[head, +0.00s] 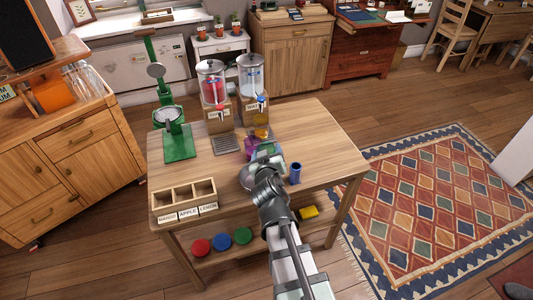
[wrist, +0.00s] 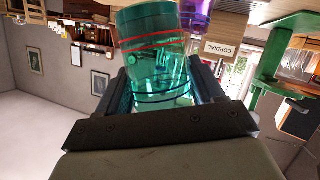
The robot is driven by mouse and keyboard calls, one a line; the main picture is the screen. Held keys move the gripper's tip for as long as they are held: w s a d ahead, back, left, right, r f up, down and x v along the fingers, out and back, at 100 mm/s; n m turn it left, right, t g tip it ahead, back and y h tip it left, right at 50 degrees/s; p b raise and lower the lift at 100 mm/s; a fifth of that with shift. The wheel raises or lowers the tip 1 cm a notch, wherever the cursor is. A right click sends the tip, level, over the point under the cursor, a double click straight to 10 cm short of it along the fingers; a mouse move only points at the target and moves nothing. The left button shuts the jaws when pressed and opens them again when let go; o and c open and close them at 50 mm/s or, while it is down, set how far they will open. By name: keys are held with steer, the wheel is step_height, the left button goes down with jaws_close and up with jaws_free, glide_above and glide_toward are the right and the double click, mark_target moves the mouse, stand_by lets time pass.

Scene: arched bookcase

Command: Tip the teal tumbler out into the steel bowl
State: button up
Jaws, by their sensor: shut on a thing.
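The teal tumbler (wrist: 155,52) is see-through, with a red line and a dark band around it. In the wrist view it sits between the two fingers of my gripper (wrist: 160,98), which is shut on it. In the head view my gripper (head: 268,158) is over the middle of the wooden table, and only a small teal part of the tumbler (head: 267,148) shows past my wrist. I cannot tell its tilt or its contents.
A purple vessel (head: 251,147) stands just beyond my gripper, before two dispensers (head: 212,92) (head: 252,85). A blue cup (head: 295,172) stands close to the right. A green stand (head: 178,140) and a labelled compartment box (head: 183,194) are left. The table's right side is clear.

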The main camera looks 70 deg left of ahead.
steer(key=n+t, duration=0.2)
steer(key=n, duration=0.1)
steer(key=shift+w, duration=0.1)
steer(key=n, duration=0.2)
steer(key=f+n+t, duration=0.1)
steer(key=n, duration=0.1)
steer(key=s+n+t+y, duration=0.1)
steer(key=n, duration=0.1)
steer(key=shift+a+f, duration=0.1)
steer(key=shift+f, duration=0.15)
steer(key=n, duration=0.2)
steer(key=s+n+t+y, duration=0.1)
steer(key=shift+a+r+n, duration=0.1)
steer(key=shift+r+n, duration=0.15)
steer(key=shift+n, duration=0.05)
steer(key=n, duration=0.1)
steer(key=n+y, duration=0.1)
steer(key=n, duration=0.1)
steer(key=s+n, duration=0.1)
steer(key=n, duration=0.1)
steer(key=shift+s+a+r+y, duration=0.1)
steer(key=shift+r+y, duration=0.3)
stand_by(1.6)
